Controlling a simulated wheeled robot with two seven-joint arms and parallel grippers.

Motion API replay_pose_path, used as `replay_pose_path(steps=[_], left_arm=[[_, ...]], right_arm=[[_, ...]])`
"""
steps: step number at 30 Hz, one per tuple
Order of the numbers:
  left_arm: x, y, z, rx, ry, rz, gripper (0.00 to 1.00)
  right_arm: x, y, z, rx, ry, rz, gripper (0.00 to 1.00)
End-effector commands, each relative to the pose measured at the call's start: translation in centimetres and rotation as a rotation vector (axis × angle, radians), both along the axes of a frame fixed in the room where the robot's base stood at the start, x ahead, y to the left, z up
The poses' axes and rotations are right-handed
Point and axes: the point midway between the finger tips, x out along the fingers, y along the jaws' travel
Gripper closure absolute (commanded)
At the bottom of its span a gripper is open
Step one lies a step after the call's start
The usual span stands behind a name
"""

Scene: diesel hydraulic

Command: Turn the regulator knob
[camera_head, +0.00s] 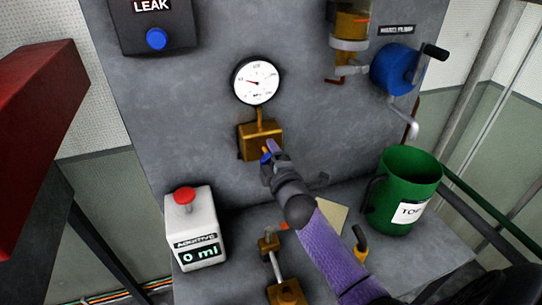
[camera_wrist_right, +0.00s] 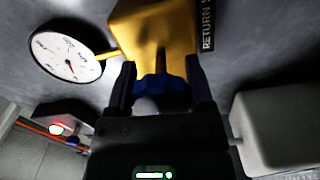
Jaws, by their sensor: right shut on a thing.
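The regulator is a brass block (camera_head: 258,140) on the grey panel below a round white gauge (camera_head: 256,81). Its blue knob (camera_wrist_right: 162,92) shows in the right wrist view on a stem in front of the brass block (camera_wrist_right: 158,36). My right gripper (camera_head: 267,157) reaches up to the block's lower front. In the right wrist view its two dark fingers (camera_wrist_right: 161,88) stand on either side of the blue knob, shut on it. The gripper hides most of the knob in the head view. The gauge also shows in the right wrist view (camera_wrist_right: 64,56). My left gripper is not in view.
A white additive bottle (camera_head: 195,228) with a red top stands at the lower left, and a green jug (camera_head: 403,190) on the right. A brass valve (camera_head: 270,245) sits low beside my right forearm. A blue hand-cranked part (camera_head: 393,68) is at the upper right.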

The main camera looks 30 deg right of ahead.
Motion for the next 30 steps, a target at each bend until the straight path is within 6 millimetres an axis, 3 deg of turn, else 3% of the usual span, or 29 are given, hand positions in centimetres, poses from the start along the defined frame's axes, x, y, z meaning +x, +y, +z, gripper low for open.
replay_pose_path(steps=[2, 3, 7, 16, 27, 30], left_arm=[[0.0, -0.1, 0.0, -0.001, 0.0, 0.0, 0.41], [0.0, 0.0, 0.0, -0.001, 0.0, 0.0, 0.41], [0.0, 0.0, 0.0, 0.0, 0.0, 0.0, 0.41], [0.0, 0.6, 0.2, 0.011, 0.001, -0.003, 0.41], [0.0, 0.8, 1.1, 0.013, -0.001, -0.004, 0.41], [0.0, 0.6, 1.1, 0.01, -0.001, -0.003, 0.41]], right_arm=[[0.0, 0.0, -0.1, 0.0, 0.003, -0.001, 0.91], [0.0, 0.0, -0.1, 0.0, 0.003, -0.001, 0.28], [0.0, 0.0, -0.1, 0.0, 0.002, -0.001, 0.0], [-0.6, 0.1, -0.1, 0.0, 0.003, 0.0, 0.0], [-8.0, 1.9, -0.1, 0.0, 0.004, 0.0, 0.0], [-9.2, 2.2, -0.1, 0.001, 0.003, -0.002, 0.0]])
